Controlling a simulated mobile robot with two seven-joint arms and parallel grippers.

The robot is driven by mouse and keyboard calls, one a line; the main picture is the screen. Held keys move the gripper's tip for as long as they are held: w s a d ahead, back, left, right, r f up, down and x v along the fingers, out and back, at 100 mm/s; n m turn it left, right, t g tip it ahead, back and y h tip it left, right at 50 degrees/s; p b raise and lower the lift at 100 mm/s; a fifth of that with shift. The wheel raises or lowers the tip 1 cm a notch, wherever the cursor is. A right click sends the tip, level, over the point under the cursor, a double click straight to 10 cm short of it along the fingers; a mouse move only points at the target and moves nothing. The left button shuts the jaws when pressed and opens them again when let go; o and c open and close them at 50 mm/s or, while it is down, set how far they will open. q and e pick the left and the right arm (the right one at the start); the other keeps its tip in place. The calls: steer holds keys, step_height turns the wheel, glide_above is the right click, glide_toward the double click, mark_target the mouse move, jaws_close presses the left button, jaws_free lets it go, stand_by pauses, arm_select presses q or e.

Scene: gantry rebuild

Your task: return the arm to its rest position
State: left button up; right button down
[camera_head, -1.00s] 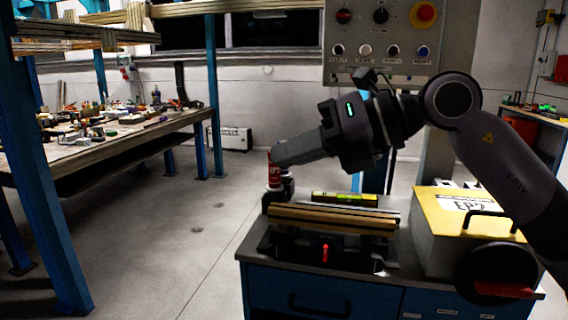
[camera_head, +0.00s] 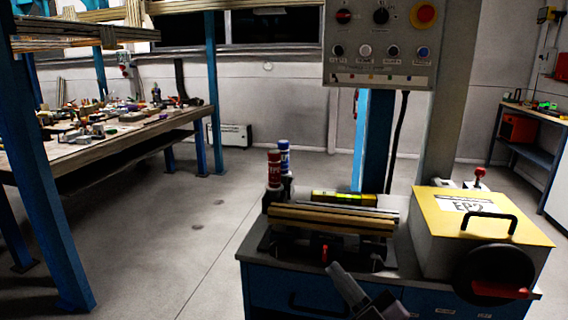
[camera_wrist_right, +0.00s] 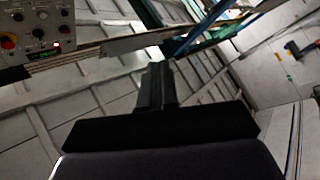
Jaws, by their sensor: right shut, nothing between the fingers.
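My right gripper (camera_head: 352,287) shows at the bottom of the head view, in front of the blue cabinet (camera_head: 300,288). Its fingers are shut with nothing between them, and they point up and to the left. Most of the right arm is out of the head view. My left gripper is not in view.
On the cabinet top stand a red can (camera_head: 274,170), a blue-capped can (camera_head: 285,156), a yellow level (camera_head: 344,198), a vise-like fixture (camera_head: 332,219) and a yellow-lidded box (camera_head: 520,229). A control panel (camera_head: 380,45) rises behind. A cluttered workbench (camera_head: 100,142) is at left. Floor between is clear.

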steer(key=s+d+f+m+g+h, duration=0.1)
steer(key=s+d+f+m+h, duration=0.15)
steer(key=f, duration=0.35)
steer(key=s+d+f+m+h, duration=0.2)
steer(key=f+m+h, duration=0.2)
steer(key=f, duration=0.2)
steer(key=s+d+f+m+g+h, duration=0.1)
steer(key=s+d+f+m+h, duration=0.2)
steer(key=f, duration=0.3)
steer(key=s+d+f+m+g+h, duration=0.1)
steer(key=s+f+m+g, duration=0.1)
steer(key=s+f, duration=0.4)
steer(key=s+d+f+m+g+h, duration=0.1)
steer(key=s+d+f+g, duration=0.1)
steer(key=s+f, duration=0.4)
steer(key=shift+s+d+m+g+p, duration=0.15)
steer(key=shift+s+m+g+p, duration=0.25)
steer(key=shift+g, duration=0.4)
